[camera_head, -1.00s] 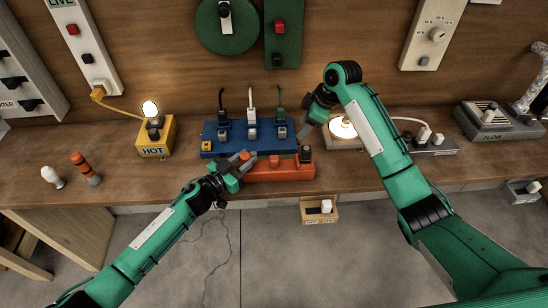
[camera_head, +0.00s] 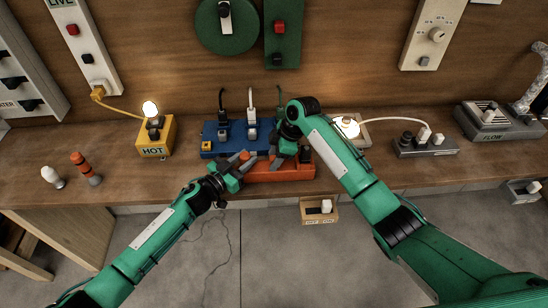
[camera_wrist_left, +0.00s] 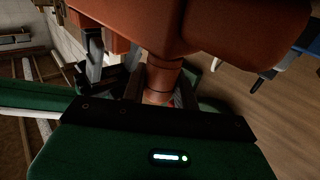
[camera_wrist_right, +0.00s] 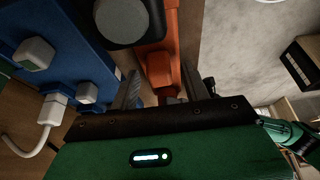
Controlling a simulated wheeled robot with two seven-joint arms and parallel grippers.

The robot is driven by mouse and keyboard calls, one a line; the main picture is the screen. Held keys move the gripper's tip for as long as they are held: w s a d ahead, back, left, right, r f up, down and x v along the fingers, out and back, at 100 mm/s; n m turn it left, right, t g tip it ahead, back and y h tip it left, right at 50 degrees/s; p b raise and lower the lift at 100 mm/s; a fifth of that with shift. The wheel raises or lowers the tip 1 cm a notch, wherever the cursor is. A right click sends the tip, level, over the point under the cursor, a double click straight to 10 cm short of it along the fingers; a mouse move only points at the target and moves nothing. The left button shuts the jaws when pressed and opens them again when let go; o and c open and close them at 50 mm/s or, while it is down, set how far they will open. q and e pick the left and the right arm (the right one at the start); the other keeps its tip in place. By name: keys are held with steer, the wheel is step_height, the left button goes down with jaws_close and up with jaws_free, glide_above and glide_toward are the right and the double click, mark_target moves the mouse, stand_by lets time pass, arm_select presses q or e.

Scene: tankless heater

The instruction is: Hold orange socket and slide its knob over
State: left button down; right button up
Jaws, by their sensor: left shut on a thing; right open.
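The orange socket (camera_head: 270,174) lies along the front of the bench, partly covered by both grippers. My left gripper (camera_head: 243,161) is shut on its left end; in the left wrist view an orange neck (camera_wrist_left: 162,82) sits between the fingers, under the orange body. My right gripper (camera_head: 280,161) is open above the socket. In the right wrist view the orange body and a raised orange part (camera_wrist_right: 158,68) lie between the spread fingers; contact cannot be told. A dark round knob (camera_wrist_right: 122,20) shows near the top of that view.
A blue power strip (camera_head: 236,139) with several plugs lies directly behind the orange socket. A yellow HOT box (camera_head: 155,137) with a lit bulb stands left. A lit round lamp (camera_head: 348,126) and a grey socket (camera_head: 428,148) are right. The bench's front edge is close.

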mark_target(285, 165)
steer(key=shift+a+f, duration=0.15)
steer(key=shift+f, duration=0.2)
jaws_close()
steer(key=shift+d, duration=1.85)
jaws_free()
steer(key=shift+a, duration=0.1)
steer(key=shift+r, duration=0.1)
steer(key=v, duration=1.2)
